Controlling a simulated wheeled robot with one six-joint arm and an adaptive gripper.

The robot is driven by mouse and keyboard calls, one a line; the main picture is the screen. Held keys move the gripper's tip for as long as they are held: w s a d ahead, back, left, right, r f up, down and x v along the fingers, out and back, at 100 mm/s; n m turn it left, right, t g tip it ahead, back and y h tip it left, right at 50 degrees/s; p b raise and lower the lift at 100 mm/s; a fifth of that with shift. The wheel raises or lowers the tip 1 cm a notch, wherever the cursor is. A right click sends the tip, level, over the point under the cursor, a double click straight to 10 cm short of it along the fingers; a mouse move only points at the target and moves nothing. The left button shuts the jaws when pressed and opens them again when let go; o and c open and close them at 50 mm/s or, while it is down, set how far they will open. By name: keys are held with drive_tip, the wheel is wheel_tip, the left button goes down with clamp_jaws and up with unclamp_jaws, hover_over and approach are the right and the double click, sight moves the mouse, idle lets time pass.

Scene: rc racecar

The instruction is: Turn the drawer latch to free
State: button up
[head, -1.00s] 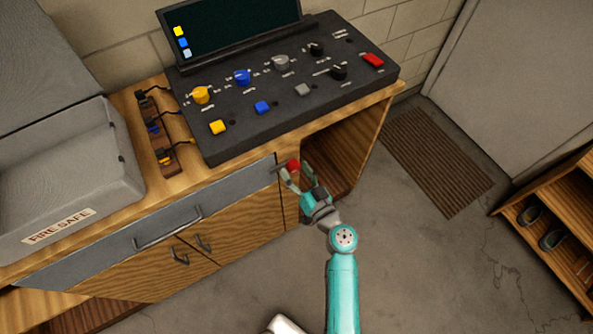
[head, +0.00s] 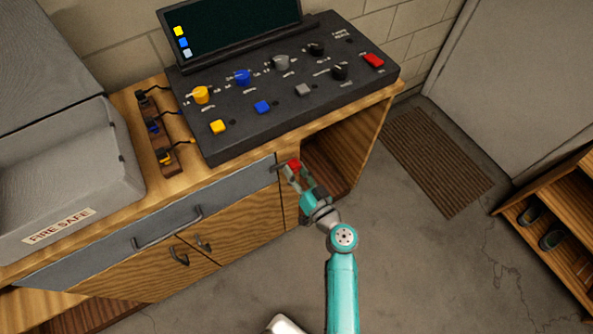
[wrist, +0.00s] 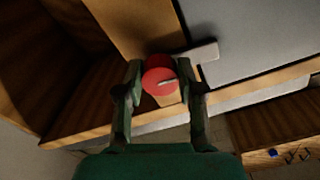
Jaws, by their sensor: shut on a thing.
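The red drawer latch knob (head: 293,165) sits on the cabinet front at the right end of the grey drawer (head: 160,227). The fingers hide part of the knob in the head view.
A black control console (head: 285,90) with knobs and buttons stands on the wooden cabinet top. An open cubby (head: 335,155) is right of the latch. A grey fire safe (head: 70,180) stands at left.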

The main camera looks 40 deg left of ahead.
drive_tip(key=m, duration=0.4)
drive_tip(key=shift+r, duration=0.1)
drive_tip(key=m, duration=0.4)
drive_tip(key=shift+s+m, duration=0.1)
drive_tip(key=shift+m, duration=0.3)
drive_tip(key=m, duration=0.4)
drive_tip(key=shift+r+m, duration=0.15)
drive_tip(key=shift+m, duration=2.05)
drive_tip(key=o, duration=1.1)
drive_tip(key=shift+o, duration=0.2)
drive_tip(key=v, duration=1.2)
